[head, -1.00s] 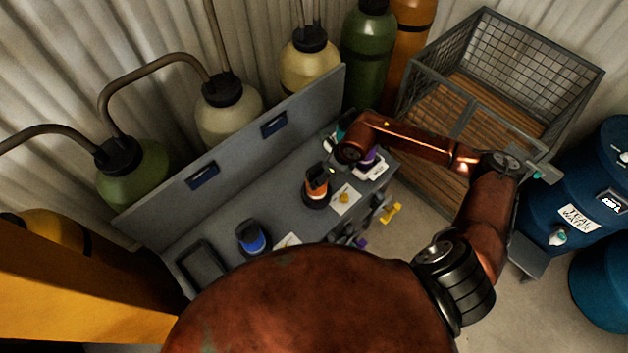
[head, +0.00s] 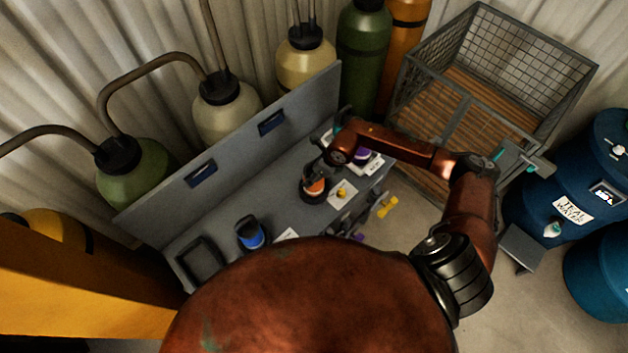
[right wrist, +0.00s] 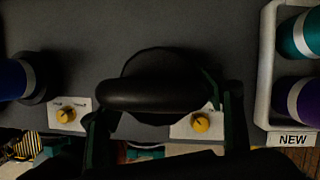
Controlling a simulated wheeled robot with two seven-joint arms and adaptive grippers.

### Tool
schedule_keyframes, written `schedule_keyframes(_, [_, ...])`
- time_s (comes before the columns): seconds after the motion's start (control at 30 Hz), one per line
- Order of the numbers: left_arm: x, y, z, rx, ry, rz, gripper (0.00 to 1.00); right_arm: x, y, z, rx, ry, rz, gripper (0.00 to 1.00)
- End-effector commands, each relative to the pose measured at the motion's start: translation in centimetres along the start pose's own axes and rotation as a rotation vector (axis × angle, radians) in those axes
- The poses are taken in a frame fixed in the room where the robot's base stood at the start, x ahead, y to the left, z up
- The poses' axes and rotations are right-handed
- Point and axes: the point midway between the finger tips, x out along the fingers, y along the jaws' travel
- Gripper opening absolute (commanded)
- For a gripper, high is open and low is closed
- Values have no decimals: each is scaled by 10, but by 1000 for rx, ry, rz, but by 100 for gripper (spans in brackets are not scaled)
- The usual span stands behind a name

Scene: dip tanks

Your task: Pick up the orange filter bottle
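The orange filter bottle (head: 314,189) stands on the grey bench (head: 222,222), its top partly covered by my right gripper (head: 315,168) in the head view. In the right wrist view a dark rounded handle or cap (right wrist: 150,95) sits between the two fingers of my right gripper (right wrist: 166,106). The fingers are spread wide, one on each side; contact is not clear. The bottle's orange body is hidden in that view. My left gripper is not in view.
A blue bottle (head: 250,234) stands left of the orange one, and it shows in the right wrist view (right wrist: 14,80). A white tray (right wrist: 265,75) marked NEW holds teal and purple bottles at right. Yellow knobs (right wrist: 200,123) line the bench front. A raised back panel (head: 235,150) stands behind.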

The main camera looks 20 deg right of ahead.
Motion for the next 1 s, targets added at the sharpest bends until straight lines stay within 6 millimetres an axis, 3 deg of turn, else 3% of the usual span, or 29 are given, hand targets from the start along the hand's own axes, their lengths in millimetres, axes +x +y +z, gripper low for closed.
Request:
schedule_keyframes(0.17, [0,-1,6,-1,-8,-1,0,0,0,0,0,0,0,47])
schedule_keyframes(0.83, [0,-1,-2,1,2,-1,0,0,0,0,0,0,0,1])
schedule_keyframes(1.0, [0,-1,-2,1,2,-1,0,-1,0,2,0,-3,0,0])
